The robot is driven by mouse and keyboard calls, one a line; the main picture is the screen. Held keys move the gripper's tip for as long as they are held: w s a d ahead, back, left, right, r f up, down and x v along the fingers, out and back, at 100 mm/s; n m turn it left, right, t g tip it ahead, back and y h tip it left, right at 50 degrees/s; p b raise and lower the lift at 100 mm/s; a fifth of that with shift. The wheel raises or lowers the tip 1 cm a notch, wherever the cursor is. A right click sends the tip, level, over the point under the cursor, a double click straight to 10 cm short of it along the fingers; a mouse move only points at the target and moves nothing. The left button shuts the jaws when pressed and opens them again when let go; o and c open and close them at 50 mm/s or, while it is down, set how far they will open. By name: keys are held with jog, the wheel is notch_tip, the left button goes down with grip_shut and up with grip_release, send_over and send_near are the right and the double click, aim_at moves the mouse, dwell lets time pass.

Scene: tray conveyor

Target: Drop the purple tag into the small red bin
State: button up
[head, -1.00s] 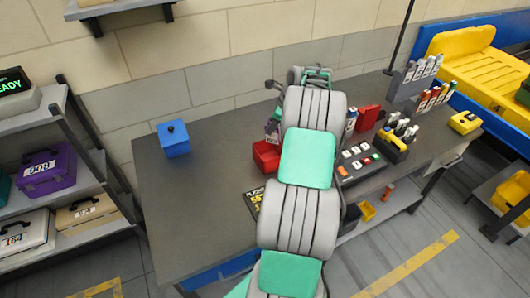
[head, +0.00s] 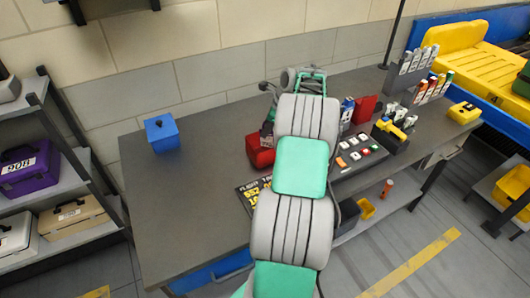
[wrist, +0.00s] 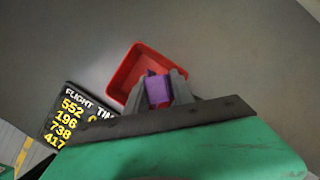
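The purple tag (wrist: 158,90) is between the two grey fingers of my gripper (wrist: 155,92) in the wrist view. The fingers are shut on it. The small red bin (wrist: 140,58) lies directly beyond the fingertips in that view, with its open top facing the camera. Its near side is hidden by the gripper. In the head view the red bin (head: 258,152) stands on the grey table, partly hidden by my arm. My gripper (head: 267,133) is over the bin there, and the tag cannot be made out.
A flight-times board (wrist: 72,115) lies beside the bin. A blue box (head: 162,134) stands at the table's left. A button panel (head: 355,153), a red case (head: 364,109) and a dark holder with tools (head: 390,137) are right of my arm.

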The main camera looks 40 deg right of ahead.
jog(key=o, duration=0.5)
jog(key=v, duration=0.7)
jog(key=shift+s+r, duration=0.15)
jog(key=shift+r, duration=0.2)
jog(key=w+a+r+n, duration=0.1)
jog(key=a+r+n, duration=0.2)
jog(key=a+n, duration=0.75)
jog(key=w+a+r+n, duration=0.2)
jog(key=a+r+n, duration=0.15)
jog(key=a, duration=1.45)
jog(key=s+a+f+n, duration=0.1)
jog(key=s+a+n, duration=0.4)
jog(key=s+a+f+n, duration=0.2)
jog(key=s+a+n, duration=0.3)
jog(key=n, duration=0.1)
jog(key=s+a+f+n+g, duration=0.1)
jog(key=s+a+f+n, duration=0.1)
jog(key=s+a+n, duration=0.3)
jog(key=shift+s+n+h, duration=0.3)
jog(key=shift+s+h, duration=0.1)
